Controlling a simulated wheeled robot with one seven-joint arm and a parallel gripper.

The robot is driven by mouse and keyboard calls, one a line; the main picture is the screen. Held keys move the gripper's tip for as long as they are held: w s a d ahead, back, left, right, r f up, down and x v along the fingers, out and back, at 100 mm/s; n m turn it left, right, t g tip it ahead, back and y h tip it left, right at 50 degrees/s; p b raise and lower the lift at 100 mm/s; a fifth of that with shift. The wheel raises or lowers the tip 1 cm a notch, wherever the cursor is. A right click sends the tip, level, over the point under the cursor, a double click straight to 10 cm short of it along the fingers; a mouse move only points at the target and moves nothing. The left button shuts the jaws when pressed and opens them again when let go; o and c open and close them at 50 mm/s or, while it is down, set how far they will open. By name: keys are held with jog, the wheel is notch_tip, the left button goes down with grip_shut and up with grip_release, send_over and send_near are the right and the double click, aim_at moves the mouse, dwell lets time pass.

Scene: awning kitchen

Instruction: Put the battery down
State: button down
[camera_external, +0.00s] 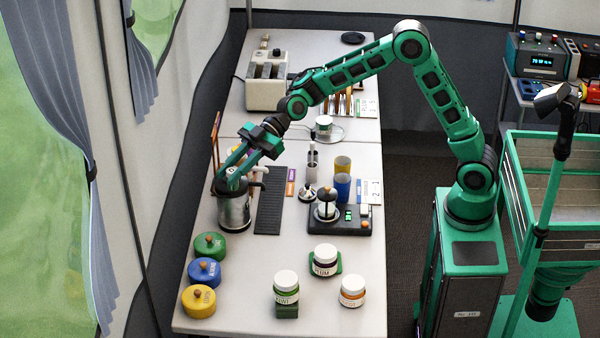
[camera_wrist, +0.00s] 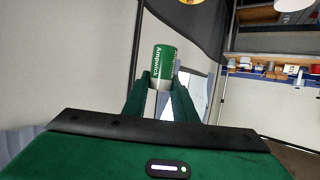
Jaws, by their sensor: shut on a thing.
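In the wrist view a green battery (camera_wrist: 163,62) with white "Ampwick" lettering and a pale lower band stands out between the fingertips. My gripper (camera_wrist: 160,92) is shut on it. In the external view my gripper (camera_external: 228,168) reaches down and left, at the top of a steel pot (camera_external: 235,212) near the table's left edge. I cannot make out the battery there, nor tell whether the gripper touches the pot.
Green (camera_external: 210,246), blue (camera_external: 204,272) and yellow (camera_external: 198,301) lidded pots stand on the table's near left. Several white-lidded jars (camera_external: 286,287) stand at the front. A dark mat (camera_external: 271,203) lies right of the steel pot; a dark scale-like device (camera_external: 350,221) stands further right.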

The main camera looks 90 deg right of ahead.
jog(key=s+d+m+t+h, duration=0.1)
jog(key=s+d, duration=0.2)
jog(key=d, duration=0.7)
jog(key=s+d, duration=0.4)
jog(key=d, duration=0.6)
jog(key=s+d+m+t+h, duration=0.1)
jog(key=s+d, duration=0.2)
jog(key=d, duration=0.8)
jog(key=s+d+r+m+t+h, duration=0.1)
jog(key=s+d+r+m+h, duration=0.1)
jog(key=s+d, duration=1.7)
jog(key=s+f, duration=0.1)
jog(key=f, duration=0.8)
jog(key=a+f, duration=0.1)
jog(key=f, duration=0.9)
jog(key=s+f, duration=0.1)
jog(key=f, duration=0.8)
jog(key=shift+s+a+f, duration=0.15)
jog(key=shift+s+a, duration=0.15)
jog(key=shift+s, duration=0.05)
jog(key=shift+f, duration=0.1)
jog(key=c, duration=1.7)
grip_release()
jog(key=shift+o, duration=1.3)
